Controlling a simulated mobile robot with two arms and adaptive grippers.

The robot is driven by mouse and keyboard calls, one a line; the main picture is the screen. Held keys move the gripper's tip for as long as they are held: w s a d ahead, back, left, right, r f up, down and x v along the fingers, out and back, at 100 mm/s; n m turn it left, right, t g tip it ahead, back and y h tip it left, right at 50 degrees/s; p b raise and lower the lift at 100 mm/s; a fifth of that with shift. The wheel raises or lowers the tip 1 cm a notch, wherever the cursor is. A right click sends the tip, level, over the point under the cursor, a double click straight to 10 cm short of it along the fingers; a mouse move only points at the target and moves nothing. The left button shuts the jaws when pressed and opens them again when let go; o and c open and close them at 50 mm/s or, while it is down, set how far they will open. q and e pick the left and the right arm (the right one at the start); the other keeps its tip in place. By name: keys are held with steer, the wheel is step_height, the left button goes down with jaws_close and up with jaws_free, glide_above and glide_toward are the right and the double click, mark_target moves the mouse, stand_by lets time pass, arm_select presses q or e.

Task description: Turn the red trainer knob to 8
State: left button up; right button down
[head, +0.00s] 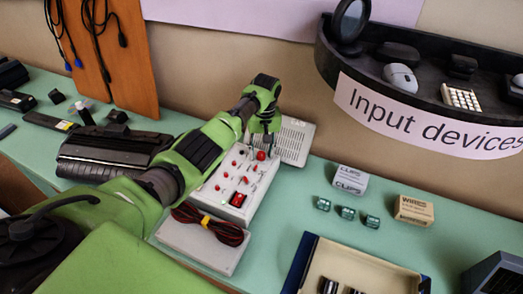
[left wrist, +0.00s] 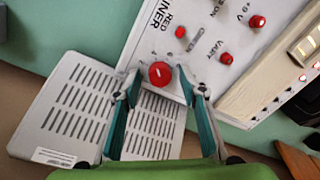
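The trainer (head: 213,196) is a white panel with red knobs, switches and a red rocker, on the green table in the head view. The red trainer knob (head: 261,155) is at its far end, and in the left wrist view the round red knob (left wrist: 160,74) sits near the printed "RED … INER" label. My left gripper (head: 266,137) is over that end of the panel. In the left wrist view its fingers (left wrist: 160,84) are spread on either side of the knob, with visible gaps. My right gripper is not in view.
A grey vented plate (head: 294,141) lies behind the trainer. Red and black cables (head: 208,223) lie on its near lid. Small green parts (head: 347,213), boxes (head: 414,210) and a tray (head: 375,268) stand to the right. A dark shelf (head: 425,75) overhangs at upper right.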

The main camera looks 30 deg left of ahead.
arm_select(q)
steer(key=shift+c, duration=1.2)
jaws_close()
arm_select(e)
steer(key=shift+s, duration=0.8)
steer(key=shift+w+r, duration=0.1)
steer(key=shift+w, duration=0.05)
